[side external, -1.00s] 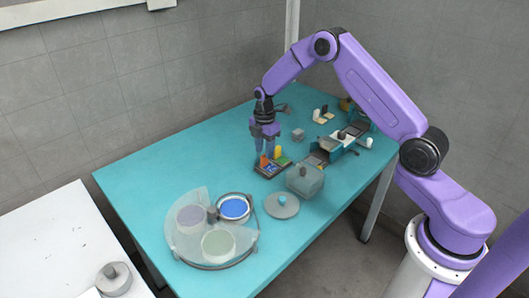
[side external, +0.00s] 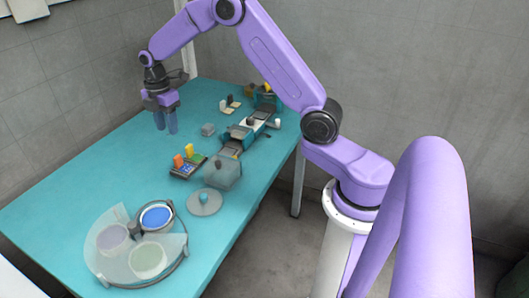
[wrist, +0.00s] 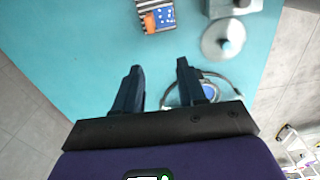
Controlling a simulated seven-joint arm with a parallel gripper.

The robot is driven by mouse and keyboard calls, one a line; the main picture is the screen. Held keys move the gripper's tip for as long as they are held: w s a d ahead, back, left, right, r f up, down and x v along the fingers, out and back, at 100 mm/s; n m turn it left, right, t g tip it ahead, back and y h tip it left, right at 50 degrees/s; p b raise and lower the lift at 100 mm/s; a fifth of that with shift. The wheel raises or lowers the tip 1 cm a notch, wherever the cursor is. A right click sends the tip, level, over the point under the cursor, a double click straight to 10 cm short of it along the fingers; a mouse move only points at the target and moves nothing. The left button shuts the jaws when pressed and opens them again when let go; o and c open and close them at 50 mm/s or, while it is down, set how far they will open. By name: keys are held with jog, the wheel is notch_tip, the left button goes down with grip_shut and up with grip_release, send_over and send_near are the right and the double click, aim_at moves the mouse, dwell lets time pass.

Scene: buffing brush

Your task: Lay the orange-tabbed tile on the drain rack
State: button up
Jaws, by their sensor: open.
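The orange tab (side external: 178,160) stands upright on a dark holder (side external: 181,174) on the teal table, beside a green piece and a yellow tab (side external: 189,150). The wrist view shows the orange tab (wrist: 149,22) at the top, next to a blue speckled tile (wrist: 165,16) and dark-and-white stripes (wrist: 145,5). I cannot tell for sure whether this striped holder is the drain rack. My gripper (side external: 166,130) is open and empty, raised above the table and apart from the tab. Its two fingers (wrist: 157,75) are spread in the wrist view.
A translucent box (side external: 223,174) with a dark knob stands right of the holder. A round tray of bowls (side external: 136,245) is at the front. A teal-and-dark device (side external: 240,135) stands behind. The table's left part is clear.

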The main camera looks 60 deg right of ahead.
jog(key=s+a+r+m, duration=0.1)
jog(key=s+a+r, duration=0.2)
jog(key=s+a, duration=0.45)
jog(key=s+a+r+m, duration=0.1)
jog(key=s+a+r, duration=0.25)
jog(key=s, duration=0.75)
jog(key=s+d+m, duration=0.2)
jog(key=s+m, duration=0.1)
jog(key=s, duration=1.8)
jog(key=shift+d+f, duration=0.2)
jog(key=shift+d, duration=0.15)
